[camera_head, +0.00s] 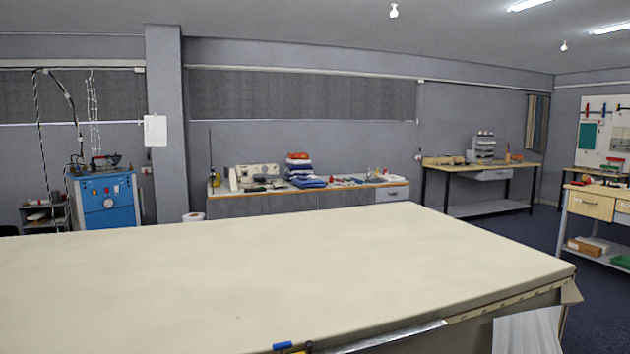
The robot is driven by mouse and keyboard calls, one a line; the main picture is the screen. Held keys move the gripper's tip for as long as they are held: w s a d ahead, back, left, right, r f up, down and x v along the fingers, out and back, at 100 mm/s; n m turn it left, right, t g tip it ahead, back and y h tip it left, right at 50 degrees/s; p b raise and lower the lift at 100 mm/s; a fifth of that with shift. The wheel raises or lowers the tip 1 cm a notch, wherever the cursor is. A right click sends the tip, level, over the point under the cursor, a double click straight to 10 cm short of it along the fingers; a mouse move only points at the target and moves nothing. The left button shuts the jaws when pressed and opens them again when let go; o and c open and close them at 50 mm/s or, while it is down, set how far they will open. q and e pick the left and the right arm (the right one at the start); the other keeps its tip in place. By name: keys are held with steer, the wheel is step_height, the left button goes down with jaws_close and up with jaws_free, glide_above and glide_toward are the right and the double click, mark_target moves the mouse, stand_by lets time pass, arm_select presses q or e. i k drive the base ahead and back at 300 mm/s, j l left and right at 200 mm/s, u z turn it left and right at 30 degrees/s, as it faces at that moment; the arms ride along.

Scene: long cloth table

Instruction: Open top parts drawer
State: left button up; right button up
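Several drawers show, and I cannot tell which is the top parts drawer. A small grey stacked unit (484,147) stands on the back-right bench; it is too small to make out its fronts. A light wooden drawer front (591,204) sits under the top of the bench at the far right and looks closed. A grey drawer front (392,193) is at the right end of the back counter and looks closed. Another grey drawer (494,175) hangs under the back-right bench. Neither of my grippers is in view.
A long cloth-covered table (260,270) fills the foreground. A blue machine (106,202) stands at the back left. A sewing machine (254,174) and folded cloth (304,172) lie on the back counter. Dark floor (520,226) is open between the table and the right benches.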

mark_target(387, 194)
steer(key=i+l+z, duration=0.1)
steer(key=l+z, duration=0.35)
steer(key=i+l+z, duration=0.2)
steer(key=l+z, duration=0.2)
steer(key=l, duration=0.15)
steer(key=i+l+z, duration=0.25)
steer(key=l+z, duration=0.2)
steer(key=i+l+z, duration=0.3)
steer(key=z, duration=0.15)
steer(key=i+l+z, duration=0.5)
steer(key=i+z, duration=0.25)
steer(key=i, duration=1.25)
steer(key=i+l+u, duration=0.15)
steer(key=i, duration=1.45)
steer(key=i+j+u, duration=0.15)
steer(key=i+u, duration=0.25)
steer(key=i, duration=0.2)
steer(key=i+u, duration=0.45)
steer(key=i+l+u, duration=0.4)
steer(key=i, duration=0.25)
steer(key=i+j+u, duration=0.25)
steer(key=i+u, duration=0.2)
steer(key=i, duration=0.15)
steer(key=i+u, duration=0.5)
steer(key=i+l+u, duration=0.2)
steer(key=i+u, duration=0.25)
steer(key=i, duration=0.25)
steer(key=i+u, duration=0.3)
steer(key=i, duration=1.4)
steer(key=l, duration=0.1)
